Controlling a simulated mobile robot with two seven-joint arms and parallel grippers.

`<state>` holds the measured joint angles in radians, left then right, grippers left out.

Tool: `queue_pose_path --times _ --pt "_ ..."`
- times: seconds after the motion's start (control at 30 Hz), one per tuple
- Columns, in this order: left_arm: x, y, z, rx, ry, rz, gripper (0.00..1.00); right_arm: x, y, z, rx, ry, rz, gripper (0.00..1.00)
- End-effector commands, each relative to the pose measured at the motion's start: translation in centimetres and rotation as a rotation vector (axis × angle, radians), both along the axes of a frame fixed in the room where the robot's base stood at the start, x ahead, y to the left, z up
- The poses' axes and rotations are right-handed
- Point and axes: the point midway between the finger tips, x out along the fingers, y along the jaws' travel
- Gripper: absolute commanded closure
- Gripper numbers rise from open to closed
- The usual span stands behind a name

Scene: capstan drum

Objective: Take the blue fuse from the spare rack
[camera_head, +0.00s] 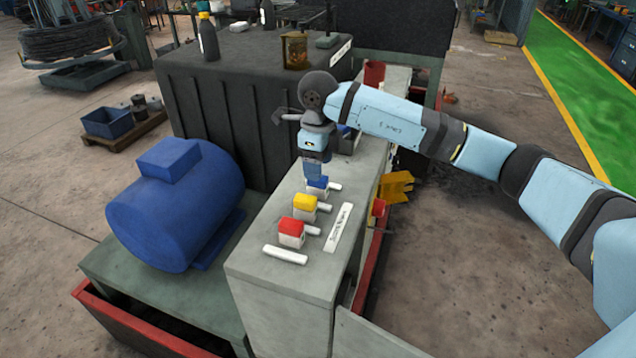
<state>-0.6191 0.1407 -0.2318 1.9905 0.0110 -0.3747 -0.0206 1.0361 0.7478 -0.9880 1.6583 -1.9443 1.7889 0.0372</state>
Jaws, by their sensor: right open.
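The blue fuse (319,186) stands on the grey cabinet top (262,262), at the far end of a short row, with a white base. A yellow-topped fuse (305,203) and a red-topped fuse (291,230) stand nearer in the same row. My right gripper (314,172) points down directly over the blue fuse and is open. Its fingertips overlap the fuse's top in this view, so I cannot tell whether they touch it or are around it. My left gripper is not in view.
White bars (286,255) lie beside the fuses, and a white label (339,228) lies right of the row. A large blue motor (175,210) stands to the left. A dark ribbed housing (225,110) rises behind. A yellow bracket (396,187) is at the cabinet's right side.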

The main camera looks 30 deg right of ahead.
Motion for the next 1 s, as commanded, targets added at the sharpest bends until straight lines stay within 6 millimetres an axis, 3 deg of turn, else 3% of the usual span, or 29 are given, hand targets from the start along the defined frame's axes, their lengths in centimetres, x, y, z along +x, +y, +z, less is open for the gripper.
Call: queue_pose_path --times 0.23,0.5,0.77,0.87,1.0 --pt "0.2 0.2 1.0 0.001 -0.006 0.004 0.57 -0.1 0.1 -1.8 0.0 0.003 0.001 0.4" --pt "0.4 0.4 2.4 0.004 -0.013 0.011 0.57 0.0 0.0 -5.6 0.001 0.002 -0.001 0.4" --pt "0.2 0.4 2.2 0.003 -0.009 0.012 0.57 0.0 0.0 -6.0 0.0 0.0 0.001 0.4" --pt "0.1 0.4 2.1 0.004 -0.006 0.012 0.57 0.0 0.1 -6.0 0.0 0.0 0.001 0.59" --pt "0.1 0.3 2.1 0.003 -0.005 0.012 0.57 0.0 0.1 -6.0 0.0 0.0 0.0 0.91"
